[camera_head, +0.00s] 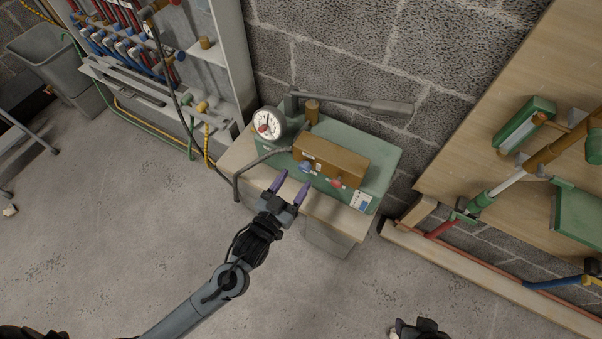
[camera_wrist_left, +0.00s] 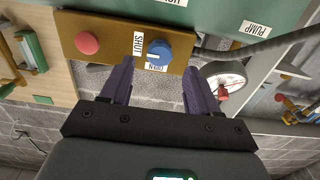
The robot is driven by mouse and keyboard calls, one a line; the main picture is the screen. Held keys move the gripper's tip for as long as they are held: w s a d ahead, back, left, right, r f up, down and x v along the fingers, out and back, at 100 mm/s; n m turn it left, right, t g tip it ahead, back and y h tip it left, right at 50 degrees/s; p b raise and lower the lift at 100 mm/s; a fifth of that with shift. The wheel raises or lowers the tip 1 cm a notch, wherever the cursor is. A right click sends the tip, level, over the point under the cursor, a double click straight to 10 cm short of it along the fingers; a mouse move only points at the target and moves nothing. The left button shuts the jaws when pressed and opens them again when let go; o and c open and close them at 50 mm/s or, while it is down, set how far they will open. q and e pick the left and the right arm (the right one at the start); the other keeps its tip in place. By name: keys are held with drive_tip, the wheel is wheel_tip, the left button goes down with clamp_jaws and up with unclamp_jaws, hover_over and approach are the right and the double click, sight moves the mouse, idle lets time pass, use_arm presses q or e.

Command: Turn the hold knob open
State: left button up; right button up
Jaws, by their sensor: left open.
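A blue knob (camera_head: 304,166) sits on the front of a brown box (camera_head: 335,158) on a green pump unit (camera_head: 385,155). In the left wrist view the blue knob (camera_wrist_left: 158,54) has a white mark, with a SHUT label (camera_wrist_left: 138,45) beside it and another label, apparently OPEN, below it, partly hidden. A red button (camera_head: 337,182) is on the same box. My left gripper (camera_head: 291,184) is open and empty, its purple fingers pointing at the box just short of the blue knob.
A dial gauge (camera_head: 267,123) and a black hose (camera_head: 262,158) are left of the box. A long grey lever (camera_head: 355,102) lies behind it. The concrete floor in front is clear.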

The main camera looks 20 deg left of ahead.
sight(303, 169)
use_arm(q)
drive_tip(key=shift+w+d+b, duration=0.15)
drive_tip(key=shift+w+b, duration=0.2)
drive_tip(key=shift+w, duration=0.75)
drive_tip(key=shift+w+d+b, duration=0.15)
drive_tip(key=shift+w+b, duration=0.2)
drive_tip(key=shift+w, duration=0.75)
use_arm(e)
drive_tip(key=shift+f, duration=1)
use_arm(q)
drive_tip(key=shift+c, duration=0.2)
use_arm(e)
drive_tip(key=shift+d, duration=0.1)
